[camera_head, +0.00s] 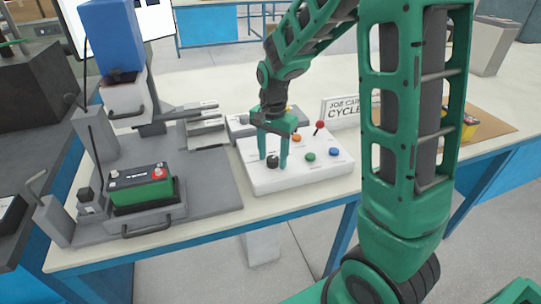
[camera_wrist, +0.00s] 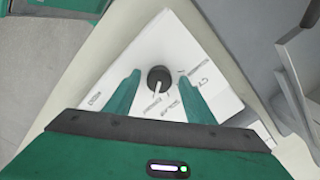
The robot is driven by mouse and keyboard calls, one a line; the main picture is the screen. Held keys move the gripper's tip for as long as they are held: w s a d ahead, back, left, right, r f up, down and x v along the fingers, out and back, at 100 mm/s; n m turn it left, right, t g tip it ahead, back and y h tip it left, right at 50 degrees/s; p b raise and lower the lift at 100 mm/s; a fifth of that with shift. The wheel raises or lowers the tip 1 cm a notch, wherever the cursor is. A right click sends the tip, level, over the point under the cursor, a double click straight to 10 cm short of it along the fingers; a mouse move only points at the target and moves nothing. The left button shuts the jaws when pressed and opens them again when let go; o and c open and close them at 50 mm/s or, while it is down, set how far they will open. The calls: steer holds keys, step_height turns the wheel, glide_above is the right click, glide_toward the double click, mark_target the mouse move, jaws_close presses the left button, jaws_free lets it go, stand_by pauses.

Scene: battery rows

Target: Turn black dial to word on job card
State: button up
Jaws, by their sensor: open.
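The black dial (camera_head: 272,161) sits at the front left of a white sloped panel (camera_head: 312,176). In the wrist view the dial (camera_wrist: 158,76) is round, with a white pointer line aimed down and slightly left in the picture. Small words lie around it, most too small to read; one at the right begins "CY". My gripper (camera_head: 273,164) is open above the panel, one finger on each side of the dial. In the wrist view its fingertips (camera_wrist: 159,73) flank the dial, apparently without touching. The job card (camera_head: 341,110) stands behind the panel and reads "CYCLE"; my arm hides its right part.
The panel also has an orange button (camera_head: 296,138), a green button (camera_head: 310,156), a blue button (camera_head: 334,152) and a red-tipped lever (camera_head: 319,127). A green-and-black battery (camera_head: 141,188) sits in a grey fixture (camera_head: 215,190) at left. A yellow battery (camera_head: 469,128) is at right.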

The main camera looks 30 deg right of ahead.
steer(key=c, duration=1.1)
steer(key=shift+o, duration=0.2)
